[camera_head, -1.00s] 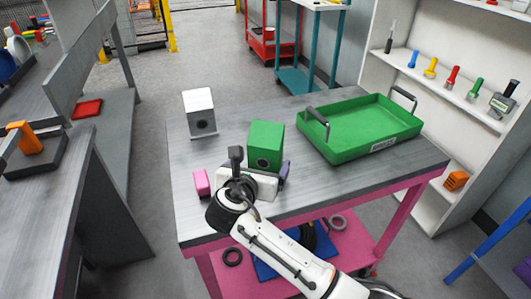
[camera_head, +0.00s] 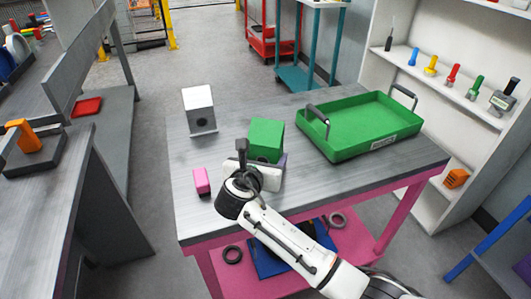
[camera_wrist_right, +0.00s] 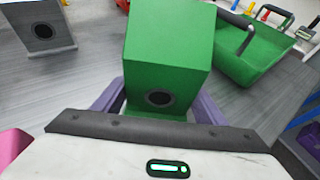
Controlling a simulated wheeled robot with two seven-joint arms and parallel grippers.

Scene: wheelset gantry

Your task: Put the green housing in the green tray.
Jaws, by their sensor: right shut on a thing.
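The green housing (camera_head: 266,138) is a box with a dark round bore, near the middle of the table. In the right wrist view the housing (camera_wrist_right: 168,50) fills the upper middle, with its bore facing me. My right gripper (camera_head: 264,163) is at the near side of the housing. Its purple fingers lie on either side of the housing's lower part, shut on it. Whether the housing is clear of the table I cannot tell. The green tray (camera_head: 336,154) stands to the right, empty, with dark handles; it also shows in the right wrist view (camera_wrist_right: 243,72). My left gripper is not in view.
A white-grey housing (camera_head: 199,108) stands at the back left of the table (camera_head: 215,226). A pink block (camera_head: 201,181) lies left of my right gripper. A white shelf (camera_head: 445,90) with coloured tools stands beyond the tray. Bare tabletop separates the housing from the tray.

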